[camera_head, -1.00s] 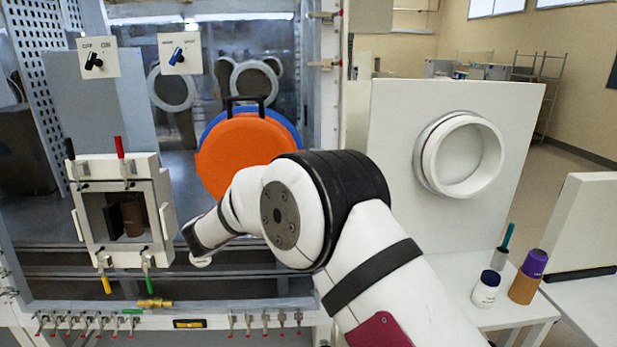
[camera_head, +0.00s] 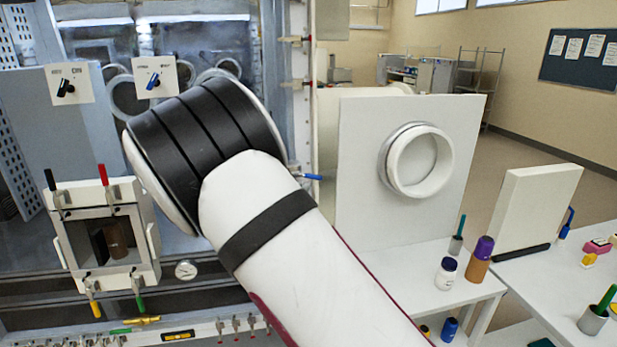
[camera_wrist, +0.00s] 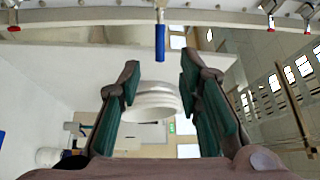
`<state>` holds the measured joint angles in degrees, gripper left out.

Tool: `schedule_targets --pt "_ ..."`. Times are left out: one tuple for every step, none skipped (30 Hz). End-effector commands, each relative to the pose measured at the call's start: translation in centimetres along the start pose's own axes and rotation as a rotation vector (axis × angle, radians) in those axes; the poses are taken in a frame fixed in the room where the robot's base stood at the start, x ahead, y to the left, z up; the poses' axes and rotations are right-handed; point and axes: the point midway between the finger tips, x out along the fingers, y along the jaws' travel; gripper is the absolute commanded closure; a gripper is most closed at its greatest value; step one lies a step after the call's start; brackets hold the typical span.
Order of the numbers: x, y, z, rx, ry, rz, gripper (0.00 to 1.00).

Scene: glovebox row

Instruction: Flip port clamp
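A blue-handled lever (camera_head: 312,176), which looks like the port clamp, sticks out to the right from the white frame post in the head view. In the wrist view its blue handle (camera_wrist: 160,42) hangs from the rail at top centre. My gripper (camera_wrist: 158,78) is open and empty, with green-padded fingers apart on either side of the picture. The handle lies ahead of the gap between the fingertips, with no visible contact.
A white panel with a round port ring (camera_head: 417,160) stands right of the post; the ring shows in the wrist view (camera_wrist: 152,100). Red-tipped valves (camera_head: 296,39) line the post. A small hatch (camera_head: 104,240) with coloured clamps is at left. Bottles stand on the side table (camera_head: 410,293).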

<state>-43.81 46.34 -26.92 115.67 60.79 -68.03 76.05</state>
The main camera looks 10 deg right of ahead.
Motion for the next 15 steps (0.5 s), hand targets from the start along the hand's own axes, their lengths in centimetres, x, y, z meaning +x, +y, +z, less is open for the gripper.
schedule_targets --pt "1.1 0.0 -0.1 0.000 0.003 -0.001 0.68" --pt "1.7 0.0 -0.1 0.000 0.003 -0.001 0.68" --pt "2.5 0.0 -0.1 -0.001 0.002 -0.001 0.68" --pt "3.1 0.0 -0.1 -0.001 0.002 -0.002 0.68" --pt "3.7 0.0 -0.1 -0.001 0.002 -0.002 0.68" --pt "4.5 0.0 0.0 -0.001 0.002 -0.001 0.68" --pt "5.0 0.0 0.0 -0.001 0.002 -0.002 0.68" --pt "5.6 0.0 0.0 -0.001 0.001 -0.002 0.68" --pt "6.4 0.0 0.0 -0.001 0.002 -0.002 0.68" --pt "6.9 0.0 0.0 -0.001 0.001 -0.002 0.68" --pt "7.4 0.0 0.0 -0.001 0.001 -0.001 0.68" --pt "8.0 0.0 0.0 -0.001 0.001 -0.002 0.68" --pt "8.4 0.0 0.0 -0.001 0.001 -0.002 0.68" --pt "8.8 0.0 0.0 -0.001 0.001 -0.001 0.68" --pt "9.2 0.0 0.0 -0.001 0.001 -0.001 0.68"
